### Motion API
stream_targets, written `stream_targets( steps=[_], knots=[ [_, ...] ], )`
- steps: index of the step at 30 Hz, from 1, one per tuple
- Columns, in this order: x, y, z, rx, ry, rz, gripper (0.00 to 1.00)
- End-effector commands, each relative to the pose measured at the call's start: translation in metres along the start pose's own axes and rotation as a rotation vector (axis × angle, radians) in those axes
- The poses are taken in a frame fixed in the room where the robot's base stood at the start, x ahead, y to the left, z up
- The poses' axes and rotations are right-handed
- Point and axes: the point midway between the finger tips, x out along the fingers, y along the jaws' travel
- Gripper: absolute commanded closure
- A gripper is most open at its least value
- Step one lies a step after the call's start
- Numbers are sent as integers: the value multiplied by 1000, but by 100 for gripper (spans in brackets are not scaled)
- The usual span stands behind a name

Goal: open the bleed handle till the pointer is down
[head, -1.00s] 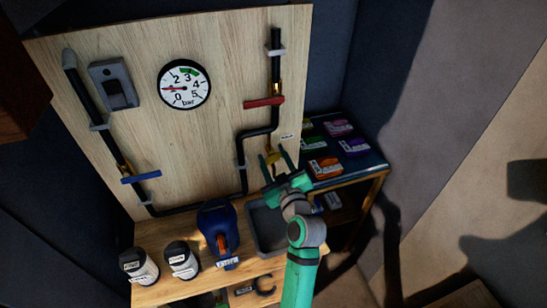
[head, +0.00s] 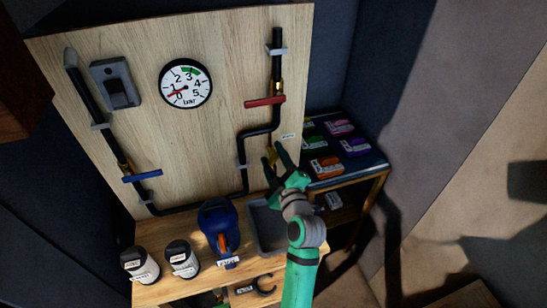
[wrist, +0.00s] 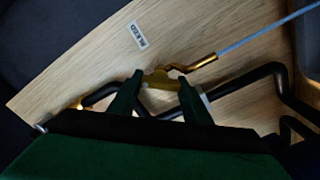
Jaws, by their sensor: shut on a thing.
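My gripper (head: 275,158) is at the lower right of the wooden board, shut on the yellow bleed handle (wrist: 158,78), which sits between the fingertips in the wrist view. The fingers hide part of the handle and valve. A brass spout (wrist: 202,62) comes from the valve, with a thin pale-blue stream (wrist: 265,28) running from it. A "BLEED" label (wrist: 138,35) is beside it. The round pressure gauge (head: 185,84) is on the board. Its red pointer points to the lower left, between 0 and 1.
A red lever (head: 264,101) and a blue lever (head: 142,177) are on the black pipes. A grey tray (head: 268,228) lies below my gripper, beside a blue jug (head: 218,228) and two jars (head: 182,260). A shelf with coloured packets (head: 355,147) stands to the right.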

Motion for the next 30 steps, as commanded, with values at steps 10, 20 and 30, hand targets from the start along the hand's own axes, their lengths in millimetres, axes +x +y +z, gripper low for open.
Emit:
stream_targets(
  steps=[10,20,30],
  knots=[
    [0,-1,1,0,-1,-2,54],
    [0,0,0,0,0,-1,38],
    [-36,-1,1,2,-2,-1,38]
  ],
)
